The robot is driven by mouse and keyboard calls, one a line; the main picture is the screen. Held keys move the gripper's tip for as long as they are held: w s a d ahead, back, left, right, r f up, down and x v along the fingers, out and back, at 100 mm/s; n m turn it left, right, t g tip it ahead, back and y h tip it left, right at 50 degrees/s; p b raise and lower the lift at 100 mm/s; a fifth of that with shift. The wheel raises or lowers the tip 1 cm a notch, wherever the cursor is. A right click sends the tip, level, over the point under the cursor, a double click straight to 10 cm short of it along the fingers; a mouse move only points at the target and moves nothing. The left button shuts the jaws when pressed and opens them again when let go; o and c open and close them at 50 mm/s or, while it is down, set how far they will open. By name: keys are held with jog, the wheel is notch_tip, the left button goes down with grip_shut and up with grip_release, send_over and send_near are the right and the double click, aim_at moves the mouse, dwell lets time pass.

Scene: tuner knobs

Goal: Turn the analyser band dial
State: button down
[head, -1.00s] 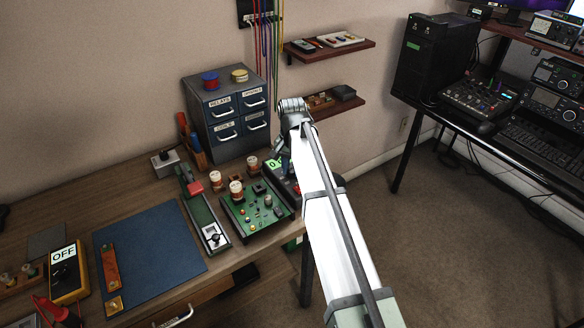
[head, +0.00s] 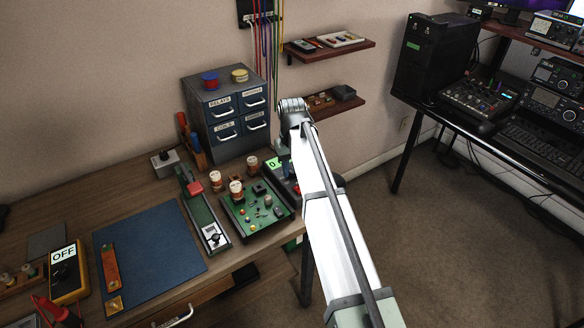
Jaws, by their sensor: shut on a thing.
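The analyser appears to be the dark box (head: 293,186) with a small lit green display (head: 273,162) at the bench's right end. The display seems to read 0. My arm covers much of the box, and the band dial is hidden. My gripper (head: 281,149) shows only in part, just left of my arm and over the back of the box. It is shut on the dial, as far as this view allows. Its fingertips and the dial's pointer are not clear.
A green circuit board (head: 252,208) with coils and small knobs lies close left of the box. A green-based key device (head: 206,222) is beside it. A grey drawer cabinet (head: 228,112) stands behind. A blue mat (head: 150,250) lies left.

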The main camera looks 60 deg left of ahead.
aim_at(292, 171)
jog(key=shift+n, duration=0.8)
jog(key=c, duration=0.8)
grip_release()
notch_tip(292, 171, up, 14)
jog(key=shift+f, duration=0.1)
dwell(0.4)
